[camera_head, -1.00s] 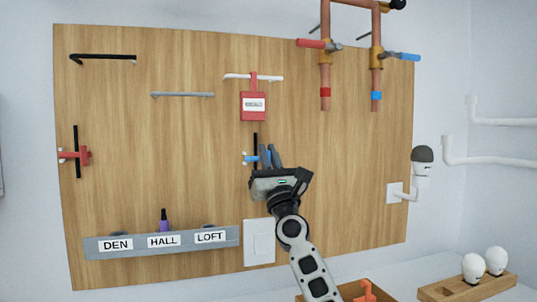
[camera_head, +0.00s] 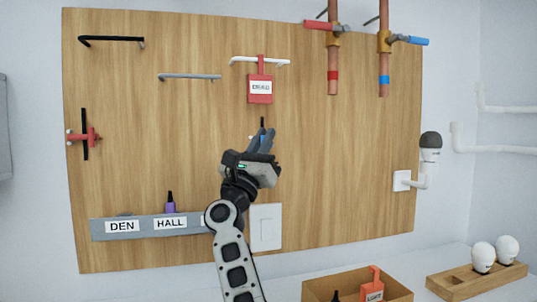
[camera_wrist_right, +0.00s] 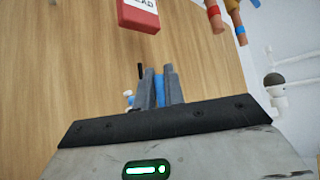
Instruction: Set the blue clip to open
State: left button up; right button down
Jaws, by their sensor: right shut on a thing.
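The blue clip (camera_wrist_right: 159,90) shows as a blue strip between the two grey fingers of my right gripper (camera_wrist_right: 160,82) in the right wrist view. A small pale blue and white end (camera_wrist_right: 128,97) shows just left of the fingers. The clip's thin black rod (camera_wrist_right: 140,71) stands beside them on the wooden board. In the head view my right gripper (camera_head: 262,140) is shut on the clip at the board's middle and hides most of it and the rod. I cannot tell whether the clip is open. My left gripper is not in view.
A red tag (camera_head: 260,90) hangs from a white hook above the gripper. A red clip (camera_head: 84,137) sits on a black rod at left. Copper pipes (camera_head: 333,75) with red and blue handles are at upper right. A grey label rail (camera_head: 100,228) and white switch plate (camera_head: 266,228) lie below.

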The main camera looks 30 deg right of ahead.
jog(key=shift+w+a+m+g+h+b, duration=0.1)
jog(key=shift+a+m+g+h+b, duration=0.3)
jog(key=shift+g, duration=0.95)
jog(key=shift+w+a+m+g+h+b, duration=0.15)
jog(key=shift+m+g+h+b, duration=0.35)
jog(key=shift+g, duration=0.8)
jog(key=shift+s+a+m+g+h+b, duration=0.1)
jog(key=shift+a+m+g+h+b, duration=0.15)
jog(key=shift+m+g+h, duration=0.75)
jog(key=shift+g+y, duration=0.5)
jog(key=shift+g, duration=0.05)
jog(key=c, duration=1.5)
grip_release()
jog(key=shift+a, duration=0.1)
jog(key=b+v, duration=0.1)
jog(key=v, duration=0.4)
jog(key=shift+w+a+f+b, duration=0.1)
jog(key=shift+f+b, duration=0.3)
jog(key=s+a+b, duration=0.1)
jog(key=a, duration=1)
jog(key=shift+s+a+r, duration=0.3)
jog(key=shift+s+r, duration=0.05)
jog(key=shift+s, duration=0.05)
